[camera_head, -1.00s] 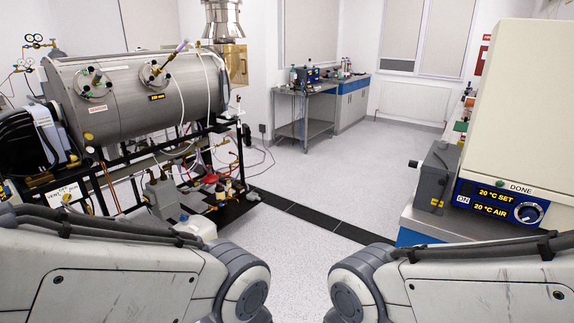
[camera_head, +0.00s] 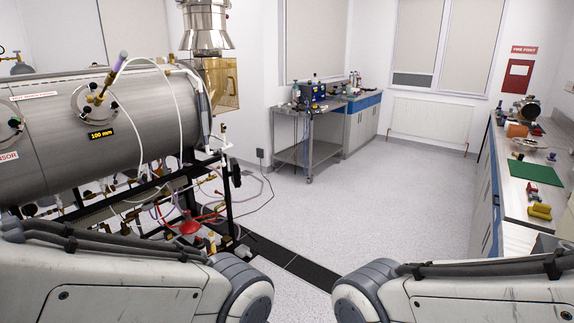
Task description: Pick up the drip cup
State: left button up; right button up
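I cannot pick out the drip cup in this view; the small items on the benches and under the chamber are too small to tell apart. Only upper parts of my two arms show, at the lower left and lower right. Both of my grippers are out of view, so whether they hold anything is hidden.
A steel cylindrical chamber (camera_head: 150,125) on a black frame (camera_head: 228,205) stands at left. A steel cart (camera_head: 300,155) and a blue-white cabinet (camera_head: 360,122) stand at the back. A right-hand bench (camera_head: 518,198) carries a green mat (camera_head: 530,171) and small items. The middle floor (camera_head: 370,190) is clear.

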aim_at(242, 250)
jog(key=i, duration=2.9)
jog(key=u, duration=1.75)
jog(key=i, duration=0.5)
